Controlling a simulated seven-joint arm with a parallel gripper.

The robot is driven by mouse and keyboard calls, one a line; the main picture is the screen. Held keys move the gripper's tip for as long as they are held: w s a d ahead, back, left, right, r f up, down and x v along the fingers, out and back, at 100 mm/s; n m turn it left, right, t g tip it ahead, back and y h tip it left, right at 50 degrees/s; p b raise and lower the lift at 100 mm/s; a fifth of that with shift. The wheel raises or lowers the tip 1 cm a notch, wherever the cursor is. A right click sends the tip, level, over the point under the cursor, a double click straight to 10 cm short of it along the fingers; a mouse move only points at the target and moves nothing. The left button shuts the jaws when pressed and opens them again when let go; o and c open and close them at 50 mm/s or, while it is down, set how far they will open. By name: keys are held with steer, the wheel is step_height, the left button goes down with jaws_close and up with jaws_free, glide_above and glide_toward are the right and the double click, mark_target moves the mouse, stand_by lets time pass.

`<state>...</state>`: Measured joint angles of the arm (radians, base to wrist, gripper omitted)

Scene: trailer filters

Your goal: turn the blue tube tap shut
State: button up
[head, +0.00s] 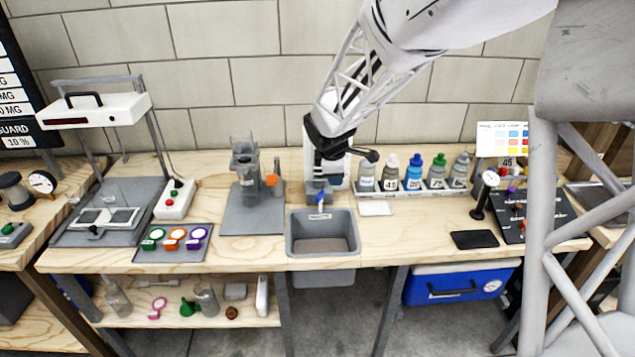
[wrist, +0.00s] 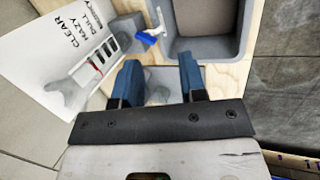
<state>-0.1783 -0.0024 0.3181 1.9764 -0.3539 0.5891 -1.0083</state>
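A small blue tap lever (head: 321,198) is on a grey block at the back edge of the grey basin (head: 290,235). In the wrist view the blue lever (wrist: 149,38) has a white stub beside it and lies near the corner of the basin (wrist: 241,50). My gripper (wrist: 158,68) is open, its two blue fingers apart with nothing between them. The lever lies beyond the fingertips, apart from them. In the head view my gripper is above and behind the tap, its fingers hard to make out against the background.
A white board with printed words (wrist: 80,60) stands close to the tap. A rack of bottles (head: 425,190) is to the right, and a grey stand with a clear vessel (head: 245,170) is to the left. The bench front between them is mostly clear.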

mark_target(320, 194)
steer(key=w+a+f+n, duration=0.5)
steer(key=w+f+n, duration=0.2)
steer(key=n, duration=0.6)
steer(key=shift+w+f+h, duration=0.3)
steer(key=shift+w+f, duration=0.1)
steer(key=shift+w, duration=0.1)
steer(key=shift+x, duration=3.85)
steer(key=shift+c, duration=0.4)
jaws_close()
